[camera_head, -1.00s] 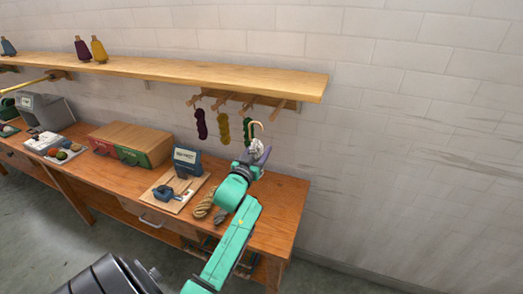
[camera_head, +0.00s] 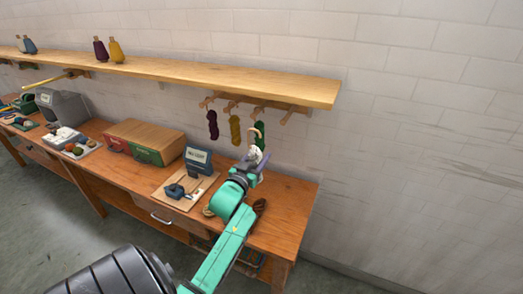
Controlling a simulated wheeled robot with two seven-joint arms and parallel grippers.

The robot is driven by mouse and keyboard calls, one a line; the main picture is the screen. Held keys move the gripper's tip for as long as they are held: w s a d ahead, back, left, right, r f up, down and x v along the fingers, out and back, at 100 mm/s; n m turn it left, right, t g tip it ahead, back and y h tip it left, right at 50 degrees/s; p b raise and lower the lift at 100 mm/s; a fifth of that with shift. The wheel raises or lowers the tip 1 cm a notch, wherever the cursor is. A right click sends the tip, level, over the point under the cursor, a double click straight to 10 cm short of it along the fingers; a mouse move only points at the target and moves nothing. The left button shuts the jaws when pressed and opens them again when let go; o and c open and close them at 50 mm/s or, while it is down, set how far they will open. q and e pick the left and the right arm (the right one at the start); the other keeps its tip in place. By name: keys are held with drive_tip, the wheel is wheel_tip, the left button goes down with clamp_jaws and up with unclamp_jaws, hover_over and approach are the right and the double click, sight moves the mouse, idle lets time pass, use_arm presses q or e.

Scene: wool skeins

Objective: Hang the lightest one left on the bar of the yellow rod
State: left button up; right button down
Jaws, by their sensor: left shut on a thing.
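My left gripper (camera_head: 255,163) is shut on a small pale thing with a cream loop (camera_head: 257,134) sticking up; it looks like a light skein, partly hidden by the jaws. It is raised in front of the green skein (camera_head: 260,128). The green skein, a yellow skein (camera_head: 235,130) and a purple skein (camera_head: 213,125) hang from wooden pegs under the shelf. A yellow rod (camera_head: 45,82) juts out below the shelf at the far left. A brown skein (camera_head: 260,206) lies on the bench beside my arm, with a tan one (camera_head: 208,211) mostly hidden. My right gripper is not in view.
The wooden shelf (camera_head: 200,76) overhangs the bench (camera_head: 290,205) and carries several yarn cones. On the bench stand a display unit (camera_head: 198,160) on a board, a red and green drawer box (camera_head: 145,140) and a grey machine (camera_head: 62,107). The bench's right end is clear.

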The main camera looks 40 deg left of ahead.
use_arm(q)
drive_tip(key=p+v, duration=0.2)
drive_tip(key=v, duration=0.9)
drive_tip(key=shift+s, duration=0.2)
drive_tip(key=shift+d, duration=0.1)
